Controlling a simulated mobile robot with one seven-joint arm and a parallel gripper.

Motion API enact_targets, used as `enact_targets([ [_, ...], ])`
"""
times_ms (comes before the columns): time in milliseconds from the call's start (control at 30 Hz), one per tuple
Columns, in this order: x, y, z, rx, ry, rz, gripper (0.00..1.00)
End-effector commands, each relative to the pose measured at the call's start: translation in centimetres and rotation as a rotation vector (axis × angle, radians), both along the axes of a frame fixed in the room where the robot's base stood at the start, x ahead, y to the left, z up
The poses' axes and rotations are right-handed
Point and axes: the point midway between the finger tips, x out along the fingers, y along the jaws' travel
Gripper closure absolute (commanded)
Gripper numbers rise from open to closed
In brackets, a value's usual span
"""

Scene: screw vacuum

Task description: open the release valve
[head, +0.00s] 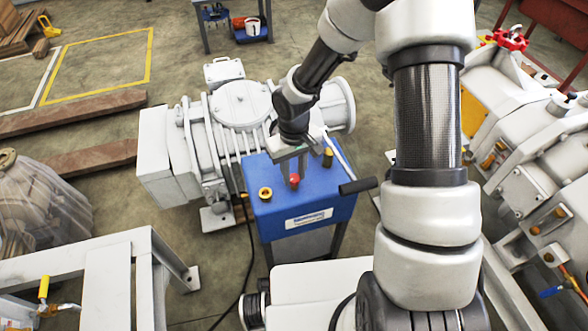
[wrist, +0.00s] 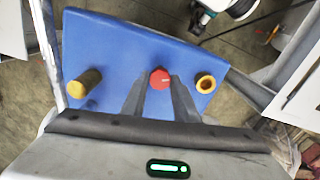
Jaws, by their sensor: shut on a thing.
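A blue box-shaped unit (head: 300,222) with a white label stands in the middle of the head view, and its blue top (wrist: 120,50) fills much of the wrist view. A red knob (head: 294,180) sits on this top; the wrist view shows it as a red cap (wrist: 159,78). My gripper (head: 295,172) reaches down onto it from above. In the wrist view, the two dark fingers (wrist: 159,90) lie on either side of the knob and are shut on it. The fingers hide the knob's lower part. No marking showing the valve's position is readable.
A yellow cylinder (head: 328,158) and an open brass ring (head: 265,194) stand on the blue top, flanking the knob. A black handle (head: 358,186) sticks out right. A white pump (head: 240,105) is behind, and a white frame (head: 110,280) is front left.

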Motion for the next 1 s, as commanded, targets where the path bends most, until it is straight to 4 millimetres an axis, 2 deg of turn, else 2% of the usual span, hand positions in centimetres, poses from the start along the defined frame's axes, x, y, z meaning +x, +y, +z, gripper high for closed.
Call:
enact_targets([
  [600,-0.10,-0.02,0.23,0.000,0.003,0.585,0.95],
  [1000,-0.08,-0.04,0.15,0.000,0.002,0.890,0.95],
])
